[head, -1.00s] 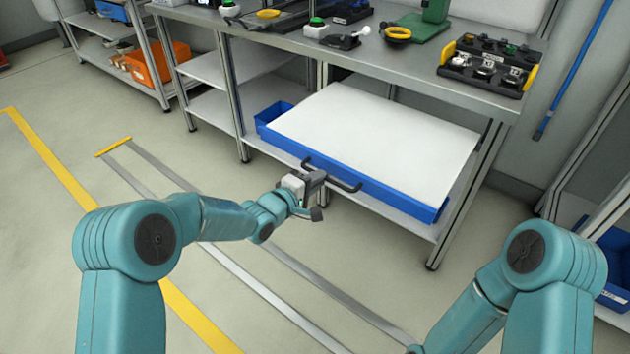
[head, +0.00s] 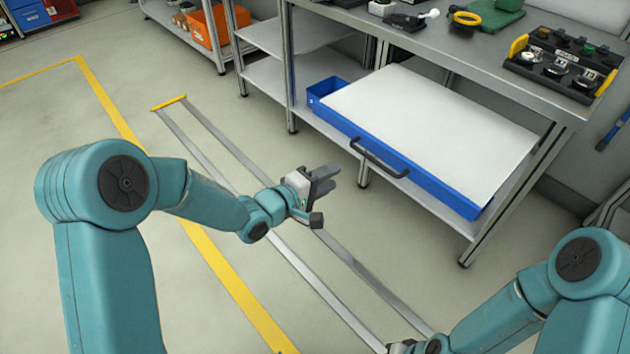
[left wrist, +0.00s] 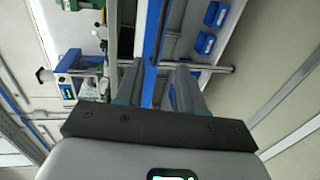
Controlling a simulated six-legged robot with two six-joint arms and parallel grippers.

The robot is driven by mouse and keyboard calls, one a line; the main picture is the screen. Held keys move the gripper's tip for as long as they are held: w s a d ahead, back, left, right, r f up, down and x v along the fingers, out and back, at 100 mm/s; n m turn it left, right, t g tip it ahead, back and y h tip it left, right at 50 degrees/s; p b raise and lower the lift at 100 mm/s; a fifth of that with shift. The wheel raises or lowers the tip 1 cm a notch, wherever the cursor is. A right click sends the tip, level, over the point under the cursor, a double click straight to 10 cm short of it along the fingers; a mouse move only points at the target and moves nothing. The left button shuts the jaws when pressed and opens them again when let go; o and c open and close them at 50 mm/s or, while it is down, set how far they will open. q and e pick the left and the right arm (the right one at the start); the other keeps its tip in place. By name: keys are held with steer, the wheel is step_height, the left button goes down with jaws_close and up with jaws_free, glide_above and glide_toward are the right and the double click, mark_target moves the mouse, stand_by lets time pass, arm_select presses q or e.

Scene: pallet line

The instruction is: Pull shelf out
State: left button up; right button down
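The shelf is a blue tray-like drawer (head: 440,193) with a white top (head: 430,125), under the grey workbench. Its front sticks out past the bench top. A dark bar handle (head: 378,160) is on its front side. My left gripper (head: 331,179) is to the left of the handle, apart from it and empty. In the left wrist view the fingers (left wrist: 160,80) stand apart, with a blue edge (left wrist: 152,45) beyond the gap. My right arm is at the bottom right of the head view. Its gripper is mostly cut off by the bottom edge, so its state is unclear.
The workbench (head: 480,70) carries a black tray of parts (head: 565,60). Its metal legs stand near the drawer. An orange bin (head: 212,25) is on a rack at the back. The floor in front, with yellow and grey lines, is clear.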

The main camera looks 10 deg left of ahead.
arm_select(q)
steer(key=v, duration=0.4)
stand_by(0.4)
steer(key=s+f+n+g+y, duration=0.15)
steer(key=s+f, duration=0.25)
steer(key=f, duration=0.4)
steer(key=s+f+g+y, duration=0.1)
steer(key=s+f+g, duration=0.25)
steer(key=f, duration=0.55)
steer(key=s+f+m+g+y, duration=0.1)
steer(key=s+f+m+g, duration=0.15)
steer(key=s, duration=0.35)
steer(key=s+a+f+m+g+y, duration=0.1)
steer(key=s+f+m+g, duration=0.1)
steer(key=s+f+m, duration=0.3)
steer(key=s+f+m+g+y, duration=0.1)
steer(key=s+f+m+g, duration=0.15)
steer(key=s, duration=0.55)
step_height(320, 180, up, 18)
steer(key=p, duration=1.8)
steer(key=shift+w+r, duration=0.2)
steer(key=shift+r, duration=0.05)
